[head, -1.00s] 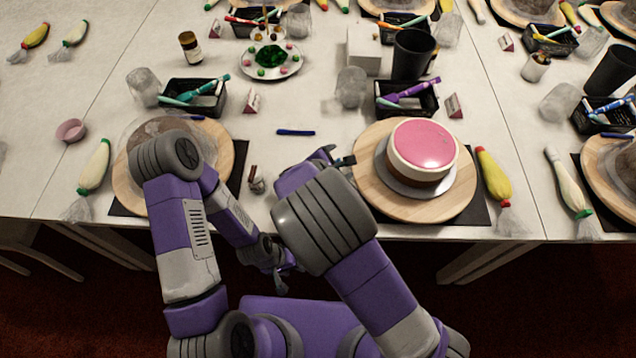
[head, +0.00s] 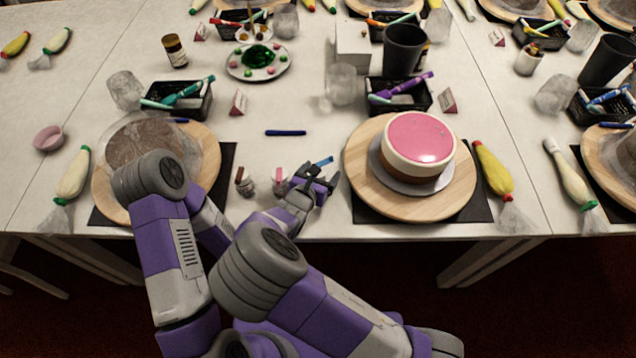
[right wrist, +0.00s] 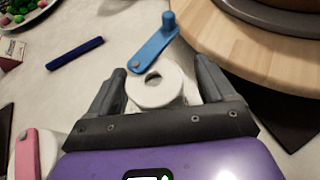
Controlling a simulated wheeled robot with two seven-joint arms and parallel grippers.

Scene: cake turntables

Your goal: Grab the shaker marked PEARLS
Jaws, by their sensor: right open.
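My right gripper (head: 316,182) is low over the table's front, left of the pink cake. In the right wrist view it (right wrist: 159,70) is open, with a finger on each side of a small white shaker (right wrist: 170,94). That shaker has a round hole in its top and a blue flap (right wrist: 158,45) beyond it; the flap also shows in the head view (head: 322,161). A pink-topped shaker (head: 279,175) stands to the left, also in the right wrist view (right wrist: 27,155). A brown-topped one (head: 243,180) is farther left. No PEARLS marking is readable. My left gripper is hidden.
A pink-topped cake (head: 420,136) on a round wooden board (head: 365,190) stands close to the right. A blue pen (head: 286,133) lies behind the shakers. A covered brown cake (head: 145,140) is at the left. Black baskets (head: 190,108) stand farther back.

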